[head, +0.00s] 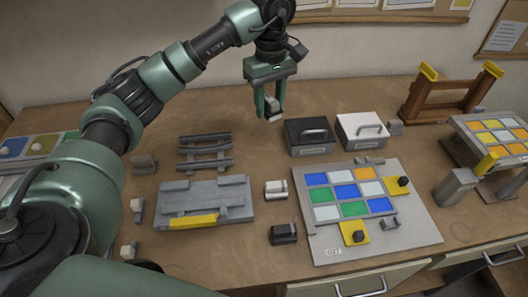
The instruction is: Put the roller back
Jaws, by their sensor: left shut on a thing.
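My left gripper (268,104) is up above the back of the bench, pointing down. It is shut on a small pale piece with a dark part (272,108), which appears to be the roller; the fingers hide some of it. The held piece is clear of the bench, just left of a black box with a handle (309,136). A white box with a handle (361,131) stands right of the black one. My right gripper is not in view.
A board of coloured glass panes (420,226) lies at front right, a grey fixture (206,201) at centre left, grey bars (204,150) behind it. A white block (276,190) and black block (284,234) stand between. A wooden stand (442,101) is at back right.

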